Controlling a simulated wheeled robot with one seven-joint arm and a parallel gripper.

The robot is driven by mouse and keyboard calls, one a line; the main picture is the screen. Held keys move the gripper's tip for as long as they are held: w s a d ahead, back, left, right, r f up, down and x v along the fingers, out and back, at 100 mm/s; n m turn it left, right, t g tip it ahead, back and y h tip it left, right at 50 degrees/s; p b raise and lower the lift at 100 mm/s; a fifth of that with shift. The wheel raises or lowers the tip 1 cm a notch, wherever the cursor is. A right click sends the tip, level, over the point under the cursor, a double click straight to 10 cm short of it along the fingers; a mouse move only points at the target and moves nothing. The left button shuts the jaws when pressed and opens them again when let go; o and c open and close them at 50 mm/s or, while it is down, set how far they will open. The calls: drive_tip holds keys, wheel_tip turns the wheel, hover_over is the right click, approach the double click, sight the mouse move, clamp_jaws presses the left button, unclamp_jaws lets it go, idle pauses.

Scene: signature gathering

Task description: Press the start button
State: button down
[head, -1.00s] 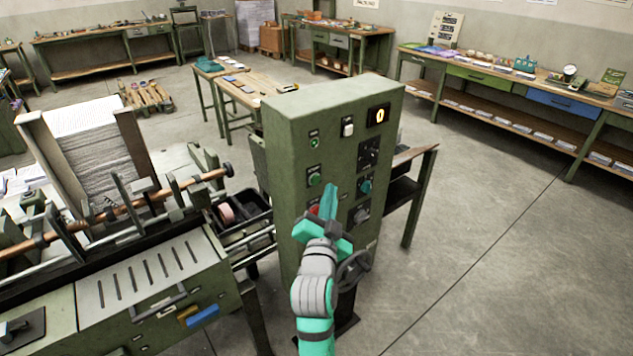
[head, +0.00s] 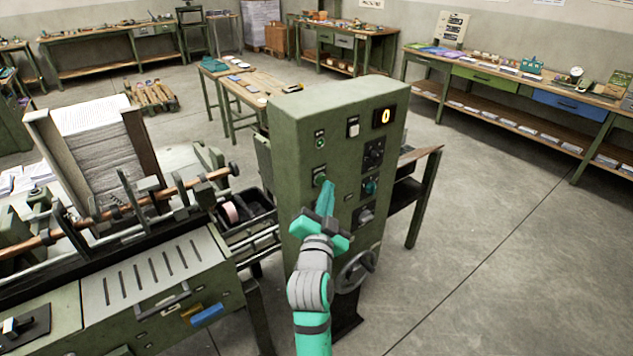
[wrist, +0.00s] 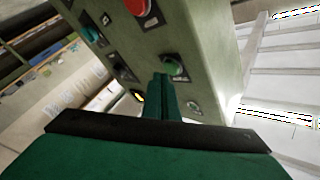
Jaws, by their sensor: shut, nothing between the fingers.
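The tall green control cabinet (head: 297,150) stands in front of me. A green push button (head: 319,175) sits on the left side of its face, under a small green lamp (head: 320,142). The green button (wrist: 176,66) also shows in the wrist view, right by my fingertips. My gripper (head: 327,188) is shut and empty, its teal fingers pointing up just below and right of the button. I cannot tell whether they touch it. A red button (wrist: 138,6) shows at the top of the wrist view; my gripper hides it in the head view.
A green machine (head: 160,285) stands at left. The floor at right is clear.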

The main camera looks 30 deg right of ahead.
drive_tip(key=shift+s+d, duration=0.25)
drive_tip(key=shift+d, duration=0.05)
drive_tip(key=shift+a, duration=0.15)
drive_tip(key=shift+w, duration=0.25)
idle(0.3)
drive_tip(key=shift+a, duration=0.1)
drive_tip(key=shift+d, duration=0.55)
drive_tip(key=shift+a, duration=0.15)
